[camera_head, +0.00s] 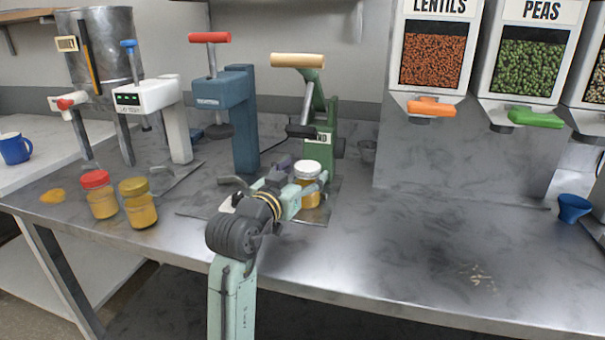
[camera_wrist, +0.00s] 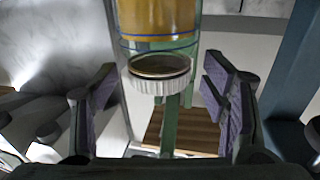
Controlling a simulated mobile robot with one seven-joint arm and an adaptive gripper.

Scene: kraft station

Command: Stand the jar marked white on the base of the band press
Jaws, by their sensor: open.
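The white-lidded jar (camera_head: 309,194) of yellow contents stands on the metal base (camera_head: 322,217) of the green band press (camera_head: 331,125), whose label is partly hidden and ends in "ND". It looks upright. My gripper (camera_head: 303,178) is at the jar, its arm hiding the jar's left side. In the wrist view, the jar (camera_wrist: 157,22) appears upside down, with its ribbed white lid (camera_wrist: 160,85) between the open purple-padded fingers. Gaps show between the lid and both pads. The jar's marking cannot be read.
A red-lidded jar (camera_head: 99,195) and a yellow-lidded jar (camera_head: 138,204) stand at left. A blue press (camera_head: 241,110) and a white machine (camera_head: 160,97) stand behind. Dispensers and a blue cup (camera_head: 573,208) are at right. The right front of the bench (camera_head: 420,250) is mostly clear.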

